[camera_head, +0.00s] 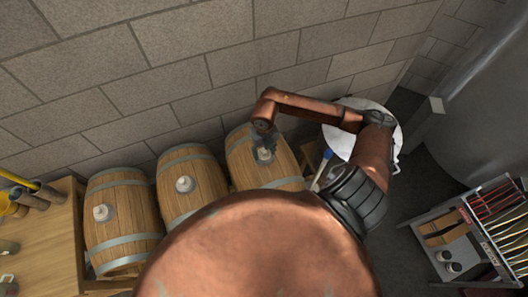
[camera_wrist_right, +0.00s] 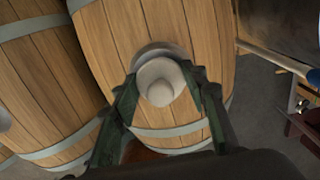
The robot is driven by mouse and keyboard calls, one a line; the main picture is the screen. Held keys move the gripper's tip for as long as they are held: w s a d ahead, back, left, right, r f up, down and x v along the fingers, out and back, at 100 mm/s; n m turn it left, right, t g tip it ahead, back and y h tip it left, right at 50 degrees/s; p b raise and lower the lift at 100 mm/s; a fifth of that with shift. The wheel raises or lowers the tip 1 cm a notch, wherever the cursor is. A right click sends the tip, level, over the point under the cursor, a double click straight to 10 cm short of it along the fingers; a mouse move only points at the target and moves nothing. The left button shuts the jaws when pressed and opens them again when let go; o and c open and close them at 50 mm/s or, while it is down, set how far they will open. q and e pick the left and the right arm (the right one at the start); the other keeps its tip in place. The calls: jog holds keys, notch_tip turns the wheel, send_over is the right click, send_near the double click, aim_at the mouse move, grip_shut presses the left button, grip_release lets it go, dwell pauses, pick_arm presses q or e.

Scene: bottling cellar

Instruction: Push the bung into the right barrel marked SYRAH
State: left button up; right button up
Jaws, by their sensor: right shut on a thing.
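Three wooden barrels lie side by side along the wall in the head view. The right barrel (camera_head: 246,172) has my right gripper (camera_head: 264,147) over its upper side, and no SYRAH lettering is readable. The gripper is shut on a pale bung (camera_head: 264,155). In the right wrist view the bung (camera_wrist_right: 160,82) sits between the fingertips, in front of a grey round collar (camera_wrist_right: 158,50) on the barrel (camera_wrist_right: 150,22). The bung and fingers hide most of the collar; I cannot tell how deep the bung sits. My left gripper is out of view.
The middle barrel (camera_head: 178,164) and left barrel (camera_head: 121,196) each show a pale bung on top. A wooden table (camera_head: 48,245) stands at the left. A round white surface (camera_head: 345,140) lies beneath my right arm. A tool rack (camera_head: 460,235) stands at the right.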

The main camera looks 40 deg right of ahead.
jog(key=o, duration=1.1)
jog(key=shift+s+f, duration=0.1)
jog(key=shift+f, duration=0.3)
jog(key=shift+o, duration=0.6)
jog(key=shift+r, duration=0.15)
jog(key=o, duration=0.5)
jog(key=shift+r, duration=0.1)
jog(key=shift+r+p, duration=2.45)
jog(key=shift+r, duration=1.55)
